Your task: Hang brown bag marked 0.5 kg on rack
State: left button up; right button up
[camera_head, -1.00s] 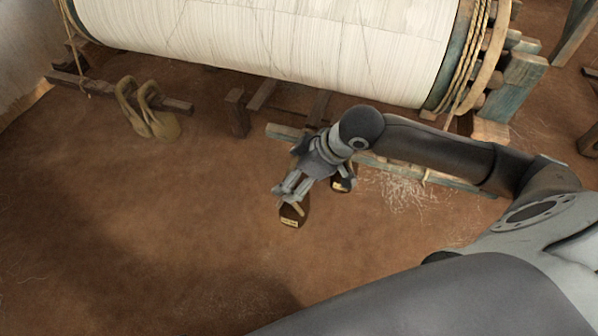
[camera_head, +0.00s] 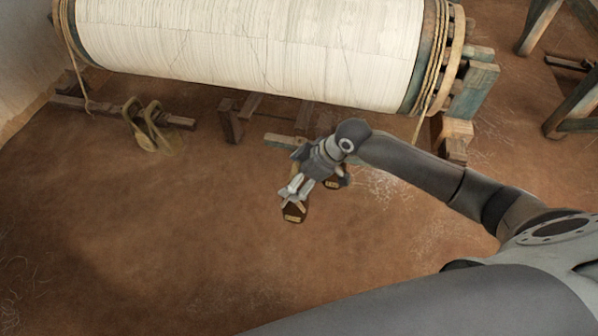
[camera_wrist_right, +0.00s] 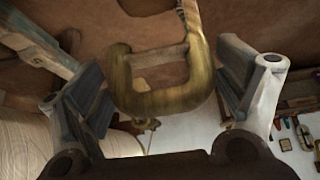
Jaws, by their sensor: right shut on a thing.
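A small dark brown bag (camera_head: 295,212) with a pale label hangs under my right gripper (camera_head: 289,193) in the head view. The label is too small to read. In the wrist view a thick yellowish-brown loop handle (camera_wrist_right: 165,102) lies between the two fingers of my right gripper (camera_wrist_right: 165,85), which is shut on it. A second dark bag (camera_head: 337,183) with a pale label is just behind and right of the wrist, partly hidden. A bluish wooden rail (camera_head: 284,141), perhaps the rack, runs behind the forearm, mostly hidden. My left gripper is out of view.
A large roller of white warp (camera_head: 250,45) on a wooden frame spans the back. Two tan looped bags (camera_head: 147,133) are by a low wooden beam (camera_head: 180,121) at left. Short wooden posts (camera_head: 231,121) stand under the roller. The brown floor in front is clear.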

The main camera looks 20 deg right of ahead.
jog(key=shift+r, duration=0.15)
jog(key=shift+s+a, duration=0.15)
jog(key=shift+s, duration=0.1)
jog(key=shift+s+a+p, duration=0.2)
jog(key=shift+s+a, duration=0.4)
jog(key=shift+s, duration=0.25)
jog(key=shift+s+a+p, duration=0.2)
jog(key=shift+s+a, duration=0.35)
jog(key=shift+s, duration=0.3)
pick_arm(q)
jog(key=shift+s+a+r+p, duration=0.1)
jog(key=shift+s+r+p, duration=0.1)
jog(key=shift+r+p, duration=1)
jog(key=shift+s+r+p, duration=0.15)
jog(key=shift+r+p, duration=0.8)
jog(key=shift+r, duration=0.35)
pick_arm(e)
jog(key=shift+s+a+r, duration=0.15)
jog(key=shift+s+a, duration=0.35)
jog(key=shift+s, duration=0.25)
jog(key=shift+s+a+r, duration=0.1)
jog(key=shift+s+a, duration=0.4)
jog(key=shift+s, duration=0.25)
jog(key=shift+s+a+r, duration=0.15)
jog(key=shift+s+a, duration=0.35)
jog(key=shift+s, duration=0.25)
